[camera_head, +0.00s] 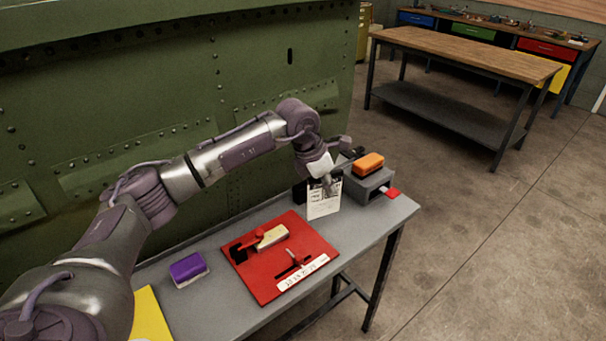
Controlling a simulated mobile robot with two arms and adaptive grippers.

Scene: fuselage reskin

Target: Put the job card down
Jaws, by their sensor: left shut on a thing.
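The job card (323,204) is a white sheet with dark print. It is held upright near the far right end of the grey workbench (222,222). My left gripper (326,180) is shut on the card's top edge. Whether the card's lower edge touches the bench I cannot tell. My right gripper does not show.
A red board (264,287) with tools lies mid-bench, a purple block (188,269) to its left. A grey box (370,186) with an orange block (368,163) on top stands right of the card. A green riveted panel (150,90) rises behind the bench.

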